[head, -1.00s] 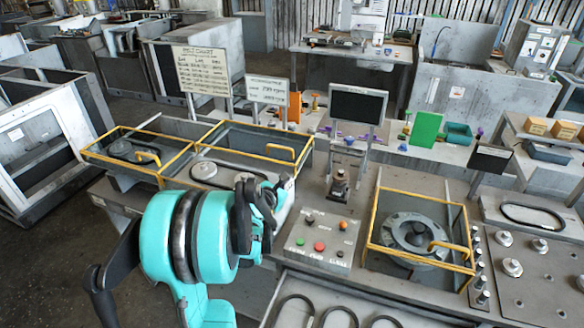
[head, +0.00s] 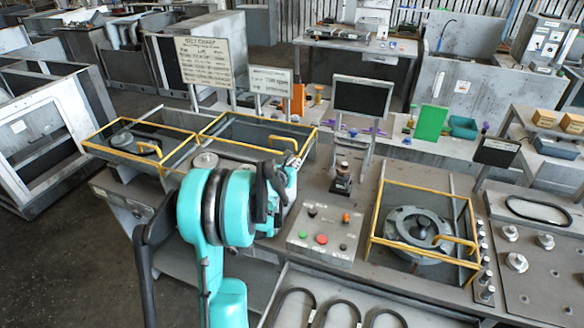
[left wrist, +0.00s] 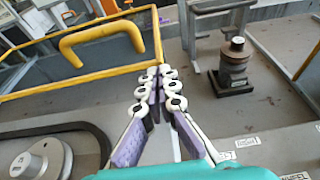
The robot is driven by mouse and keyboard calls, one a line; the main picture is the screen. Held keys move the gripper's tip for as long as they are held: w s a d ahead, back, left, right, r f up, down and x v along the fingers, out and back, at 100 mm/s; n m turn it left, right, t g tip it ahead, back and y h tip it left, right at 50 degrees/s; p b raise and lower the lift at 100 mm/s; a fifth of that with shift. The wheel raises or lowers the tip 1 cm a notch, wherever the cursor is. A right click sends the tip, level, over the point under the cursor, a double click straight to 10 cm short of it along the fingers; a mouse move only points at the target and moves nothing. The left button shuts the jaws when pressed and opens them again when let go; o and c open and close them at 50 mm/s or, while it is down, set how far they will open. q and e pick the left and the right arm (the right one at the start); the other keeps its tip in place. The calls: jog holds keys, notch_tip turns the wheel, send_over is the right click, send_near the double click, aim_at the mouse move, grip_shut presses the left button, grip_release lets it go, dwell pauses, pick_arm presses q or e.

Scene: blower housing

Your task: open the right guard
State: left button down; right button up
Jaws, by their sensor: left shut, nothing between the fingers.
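Three yellow-framed guards show in the head view, all lying closed. The rightmost guard (head: 425,230) covers a round grey housing (head: 417,228) and has a yellow handle at its front right. The middle guard (head: 258,133) and the left guard (head: 140,148) stand side by side at the left. My left gripper (head: 287,182) is beside the middle guard's front right corner, partly hidden by its own arm. In the left wrist view the left gripper (left wrist: 160,82) is shut and empty, apart from the middle guard's yellow handle (left wrist: 100,38). My right gripper is out of view.
A button box (head: 324,235) and a black-knobbed post (head: 342,178) stand between the middle and rightmost guards. The post also shows in the left wrist view (left wrist: 233,68). A dark screen (head: 362,97) rises behind. A tray (head: 395,290) with black belts lies in front.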

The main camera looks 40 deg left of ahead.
aim_at(299, 156)
pick_arm(q)
jog(key=shift+w, duration=0.1)
jog(key=w, duration=0.2)
jog(key=w+a, duration=0.1)
jog(key=w, duration=0.1)
jog(key=shift+a, duration=0.15)
jog(key=shift+r, duration=0.1)
dwell(0.3)
